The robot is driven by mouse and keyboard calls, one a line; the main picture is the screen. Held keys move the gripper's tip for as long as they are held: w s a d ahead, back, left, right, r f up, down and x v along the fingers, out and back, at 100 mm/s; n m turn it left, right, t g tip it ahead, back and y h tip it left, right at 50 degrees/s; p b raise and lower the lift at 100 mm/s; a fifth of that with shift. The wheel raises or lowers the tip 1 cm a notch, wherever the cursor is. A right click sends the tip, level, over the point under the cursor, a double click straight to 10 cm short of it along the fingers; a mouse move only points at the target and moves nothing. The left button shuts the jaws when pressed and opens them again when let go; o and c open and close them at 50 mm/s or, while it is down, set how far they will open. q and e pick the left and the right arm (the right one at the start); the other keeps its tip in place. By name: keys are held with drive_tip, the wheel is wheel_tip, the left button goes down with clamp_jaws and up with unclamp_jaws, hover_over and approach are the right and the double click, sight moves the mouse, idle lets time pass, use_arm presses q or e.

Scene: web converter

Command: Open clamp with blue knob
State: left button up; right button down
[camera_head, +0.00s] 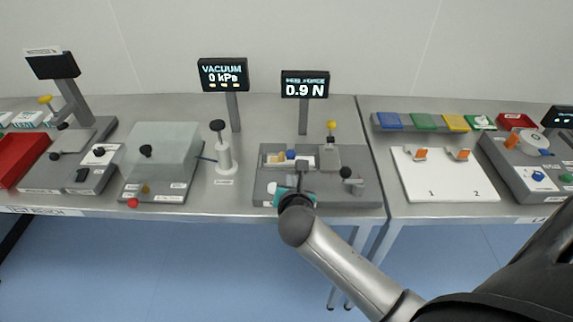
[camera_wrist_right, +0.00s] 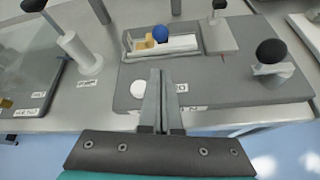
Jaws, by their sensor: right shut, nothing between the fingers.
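The blue knob (camera_wrist_right: 161,34) is a round ball beside a tan clamp piece (camera_wrist_right: 143,44) on the grey fixture plate (camera_wrist_right: 215,85). In the head view the blue knob (camera_head: 290,154) is small, at the back of the fixture and just beyond my gripper. My right gripper (camera_wrist_right: 160,76) is shut and empty. Its fingers point toward the knob from the front, with a visible gap in the wrist view. In the head view my right gripper (camera_head: 302,166) is over the fixture plate. Whether the clamp is open or closed is unclear. My left gripper is not in view.
A black-knobbed lever (camera_wrist_right: 272,55) stands on the fixture's right, and a white button (camera_wrist_right: 137,89) lies left of my fingers. The force display (camera_head: 305,85) reads 0.9 N. A clear-covered box (camera_head: 160,150) stands farther left.

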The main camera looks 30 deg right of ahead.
drive_tip(key=shift+w+r+n, duration=0.2)
drive_tip(key=shift+r+n, duration=0.05)
drive_tip(key=shift+n, duration=0.05)
drive_tip(key=shift+w+d, duration=0.1)
drive_tip(key=b+x, duration=0.2)
drive_tip(key=x, duration=0.8)
drive_tip(key=shift+r+b, duration=0.1)
drive_tip(key=shift+b, duration=0.2)
drive_tip(key=shift+r, duration=0.1)
